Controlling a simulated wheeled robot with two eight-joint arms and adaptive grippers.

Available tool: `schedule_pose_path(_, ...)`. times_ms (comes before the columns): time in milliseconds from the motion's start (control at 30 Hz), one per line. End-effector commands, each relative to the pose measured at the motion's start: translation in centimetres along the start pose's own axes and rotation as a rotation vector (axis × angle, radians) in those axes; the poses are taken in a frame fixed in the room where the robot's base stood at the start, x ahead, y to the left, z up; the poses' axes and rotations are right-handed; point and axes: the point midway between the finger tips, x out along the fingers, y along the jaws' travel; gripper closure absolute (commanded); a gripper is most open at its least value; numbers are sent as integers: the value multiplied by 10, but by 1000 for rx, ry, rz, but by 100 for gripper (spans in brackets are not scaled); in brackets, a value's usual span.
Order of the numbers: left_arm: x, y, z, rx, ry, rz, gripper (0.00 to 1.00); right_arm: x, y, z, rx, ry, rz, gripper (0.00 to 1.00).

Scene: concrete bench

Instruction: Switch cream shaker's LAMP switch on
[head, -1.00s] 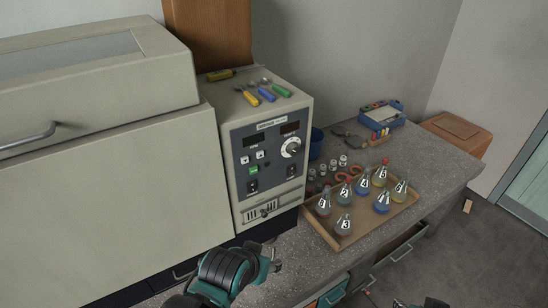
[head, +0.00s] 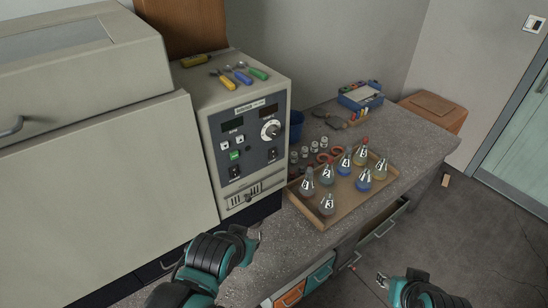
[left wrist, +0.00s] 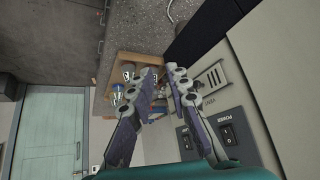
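The cream shaker (head: 207,125) stands on the bench at the left, with a dark control panel (head: 250,135) facing front. Two black rocker switches sit low on it: a left one (head: 234,172) and a right one (head: 272,154). In the left wrist view, upside down, one switch (left wrist: 228,133) is labelled POWER; the other (left wrist: 187,137) is partly hidden by a finger, its label unreadable. My left gripper (head: 258,240) is empty, below and in front of the panel, apart from it; its fingers (left wrist: 163,75) have a narrow gap. My right gripper (head: 383,281) is low right, away from the shaker.
A tray (head: 290,200) with several numbered flasks stands right of the shaker. Small jars, a blue cup (head: 296,124) and a blue box (head: 360,97) are behind. A drawer (head: 382,228) below the bench is open.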

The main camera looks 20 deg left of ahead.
Motion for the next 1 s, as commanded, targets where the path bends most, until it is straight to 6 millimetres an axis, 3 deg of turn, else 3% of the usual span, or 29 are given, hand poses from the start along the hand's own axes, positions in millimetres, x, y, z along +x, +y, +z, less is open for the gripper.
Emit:
schedule_pose_path(167,19,-20,-26,191,87,-137,100,-2,0,-2,0,0,0,61)
schedule_pose_path(367,32,-31,-79,590,277,-376,100,-6,0,-4,0,0,0,61)
schedule_pose_path(600,21,3,-124,1044,494,-592,100,-9,0,-7,0,0,0,61)
schedule_pose_path(800,12,30,-135,1252,586,-679,100,-10,0,-7,0,0,0,61)
schedule_pose_path(1000,9,36,-136,1298,605,-698,100,-10,0,-7,0,0,0,61)
